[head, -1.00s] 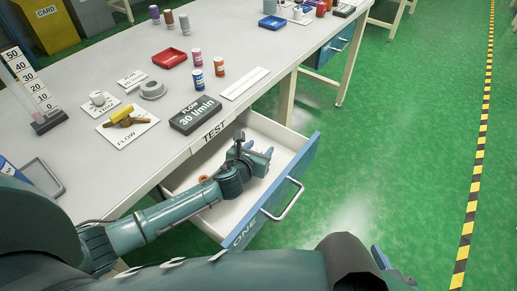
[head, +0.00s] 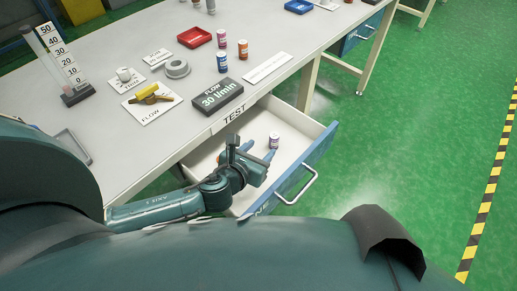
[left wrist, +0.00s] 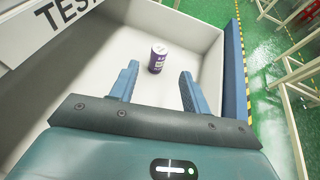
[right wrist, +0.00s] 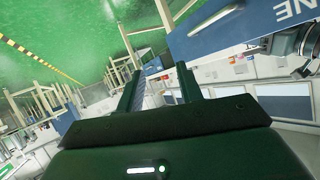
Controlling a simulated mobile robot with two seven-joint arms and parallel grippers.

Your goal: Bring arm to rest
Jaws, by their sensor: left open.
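My left gripper (head: 264,163) is over the open drawer (head: 308,137) marked ONE, under the TEST end of the table. Its blue fingers are apart with nothing between them. A purple canister with a white label (head: 274,141) stands in the drawer, just beyond the fingertips. The left wrist view shows the canister (left wrist: 158,60) apart from both fingers (left wrist: 158,88). My right gripper (right wrist: 162,86) shows only in its own wrist view, with fingers apart and empty.
Green floor is clear at right.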

